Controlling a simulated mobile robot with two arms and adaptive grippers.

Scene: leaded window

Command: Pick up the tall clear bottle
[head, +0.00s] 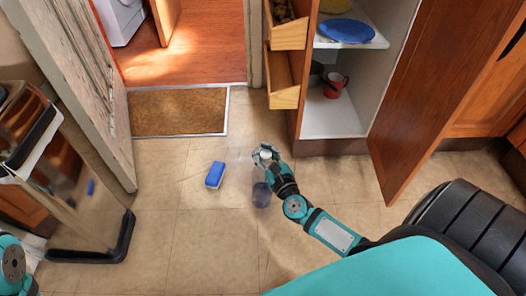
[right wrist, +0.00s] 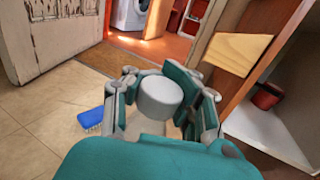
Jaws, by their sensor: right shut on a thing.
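The tall clear bottle (right wrist: 150,124) has a pale grey-white cap and is between the fingers of my right gripper (right wrist: 160,100) in the right wrist view. In the head view my right gripper (head: 264,155) is shut around its upper end, near the cap. A dark bluish see-through part (head: 261,195) shows below the gripper and looks like the bottle's lower end. The bottle looks about upright; I cannot tell whether it touches the floor. Of my left arm only a link shows at the lower left edge; its gripper is out of view.
A blue brush (head: 214,175) lies on the tiled floor left of the bottle. An open cabinet (head: 333,118) with a red mug (head: 335,85) and blue plate (head: 347,30) stands at the upper right, its door (head: 425,90) swung out. A brown doormat (head: 180,110) lies by the doorway.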

